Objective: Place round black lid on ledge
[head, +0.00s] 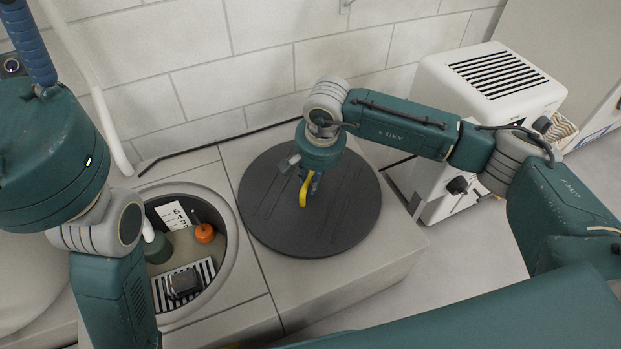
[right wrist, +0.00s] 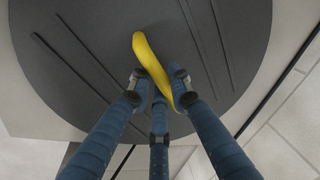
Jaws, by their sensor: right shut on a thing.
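The round black lid (head: 345,215) lies flat over the pale ledge (head: 375,262), to the right of the round opening (head: 228,245). I cannot tell whether its underside touches the ledge. It has grooves and a yellow handle (head: 303,190). The lid fills much of the right wrist view (right wrist: 90,75). My right gripper (head: 310,186) is above the lid's middle, its fingers closed around the yellow handle (right wrist: 148,58). In the right wrist view the fingers (right wrist: 161,92) sit on both sides of the handle. My left arm comes down at the left; its gripper is out of frame.
The opening is uncovered and holds an orange knob (head: 204,233), a white printed card (head: 174,216), a striped grate (head: 160,292) and a dark block (head: 184,283). A white vented machine (head: 490,85) stands to the right. A block wall (head: 260,80) runs behind.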

